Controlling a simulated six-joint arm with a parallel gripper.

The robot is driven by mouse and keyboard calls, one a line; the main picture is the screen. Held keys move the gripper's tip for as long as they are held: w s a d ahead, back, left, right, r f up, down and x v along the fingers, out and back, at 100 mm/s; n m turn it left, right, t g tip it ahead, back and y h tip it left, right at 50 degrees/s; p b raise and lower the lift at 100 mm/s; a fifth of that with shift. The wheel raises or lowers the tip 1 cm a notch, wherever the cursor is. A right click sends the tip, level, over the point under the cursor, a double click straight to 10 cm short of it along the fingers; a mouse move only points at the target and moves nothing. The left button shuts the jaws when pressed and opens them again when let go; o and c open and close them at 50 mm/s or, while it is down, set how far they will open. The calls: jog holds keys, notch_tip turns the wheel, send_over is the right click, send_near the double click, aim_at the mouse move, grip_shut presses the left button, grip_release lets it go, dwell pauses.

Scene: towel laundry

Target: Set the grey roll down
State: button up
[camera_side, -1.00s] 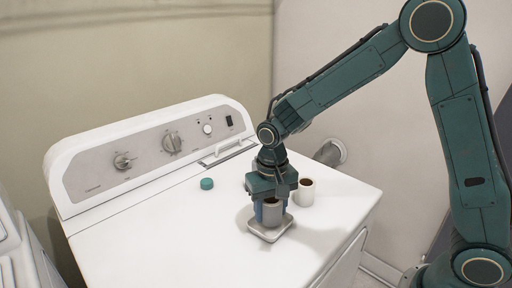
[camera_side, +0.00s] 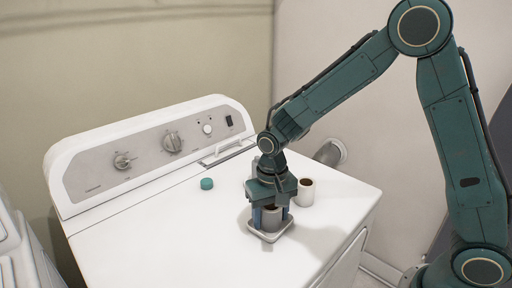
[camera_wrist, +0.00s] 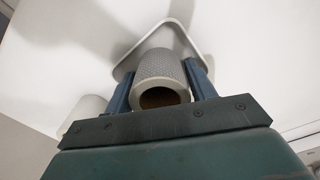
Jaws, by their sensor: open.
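The grey roll (camera_side: 270,224) stands upright on a small pale tray (camera_side: 253,231) on the white machine top. In the wrist view the grey roll (camera_wrist: 160,68) shows its dimpled side and brown open core, with the rounded tray (camera_wrist: 181,30) beyond it. My gripper (camera_side: 270,217) points down over the roll, with one blue finger on each side of it. The jaws are open around the roll in the wrist view (camera_wrist: 160,88). Part of the roll is hidden behind the fingers in the side view.
A white roll (camera_side: 306,193) with a brown core stands close to the right of my gripper. A teal cap (camera_side: 207,183) lies to the left. The washer's control panel (camera_side: 150,150) rises at the back. The left part of the top is clear.

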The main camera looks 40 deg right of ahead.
jog(key=shift+r, duration=0.1)
notch_tip(320, 180, up, 12)
dwell(0.6)
dwell(0.5)
jog(key=s+d+r+n+t, duration=0.2)
jog(key=s+d+r, duration=0.1)
jog(key=s, duration=0.7)
jog(key=s+d+r+n+t, duration=0.2)
jog(key=s+d+r+t, duration=0.1)
jog(key=s, duration=0.8)
jog(key=shift+d+r+t, duration=0.3)
jog(key=shift+d+r, duration=0.3)
jog(key=shift+d, duration=0.2)
